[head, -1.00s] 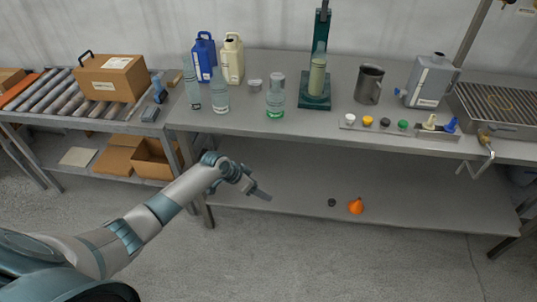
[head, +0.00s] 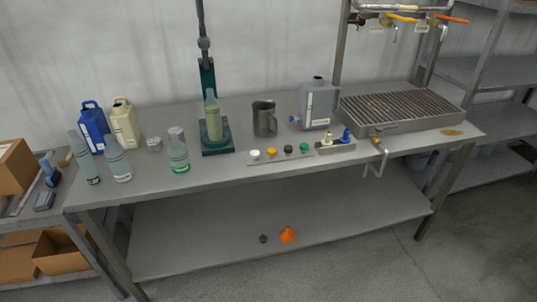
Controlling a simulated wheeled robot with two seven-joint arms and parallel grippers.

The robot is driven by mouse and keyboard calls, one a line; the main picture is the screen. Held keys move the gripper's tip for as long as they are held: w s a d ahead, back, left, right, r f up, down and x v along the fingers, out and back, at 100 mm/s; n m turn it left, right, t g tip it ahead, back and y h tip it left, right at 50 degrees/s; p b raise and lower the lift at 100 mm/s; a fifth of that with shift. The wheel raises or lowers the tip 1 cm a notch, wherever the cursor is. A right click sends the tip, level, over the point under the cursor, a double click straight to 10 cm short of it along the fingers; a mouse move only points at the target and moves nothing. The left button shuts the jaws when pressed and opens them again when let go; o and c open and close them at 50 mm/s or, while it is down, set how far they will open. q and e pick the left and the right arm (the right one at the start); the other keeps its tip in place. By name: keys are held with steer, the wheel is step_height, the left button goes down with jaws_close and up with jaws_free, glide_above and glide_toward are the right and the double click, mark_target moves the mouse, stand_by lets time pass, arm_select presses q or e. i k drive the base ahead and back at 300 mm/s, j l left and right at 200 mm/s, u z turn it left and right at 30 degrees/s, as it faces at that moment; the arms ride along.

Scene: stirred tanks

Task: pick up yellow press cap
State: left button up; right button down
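The yellow press cap (head: 271,153) sits in a row of small caps on a flat grey strip (head: 294,158) near the front edge of the steel table. A white cap (head: 255,155) is to its left; a black cap (head: 288,150) and a green cap (head: 304,148) are to its right. Neither of my grippers shows in the head view now.
Behind the caps stand a grey mug (head: 264,119), a grey jug (head: 318,104) and a green press stand (head: 217,137) with a bottle. Bottles (head: 178,155) stand at left. A grill (head: 400,108) is at right. An orange funnel (head: 287,234) lies on the lower shelf.

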mark_target(271, 151)
steer(key=i+j, duration=0.25)
steer(key=i+j+z, duration=0.1)
steer(key=j, duration=0.4)
steer(key=i+j, duration=0.35)
steer(key=i+j+z, duration=0.1)
steer(key=j, duration=0.3)
steer(key=i+j, duration=0.55)
steer(key=j, duration=0.25)
steer(key=z, duration=0.05)
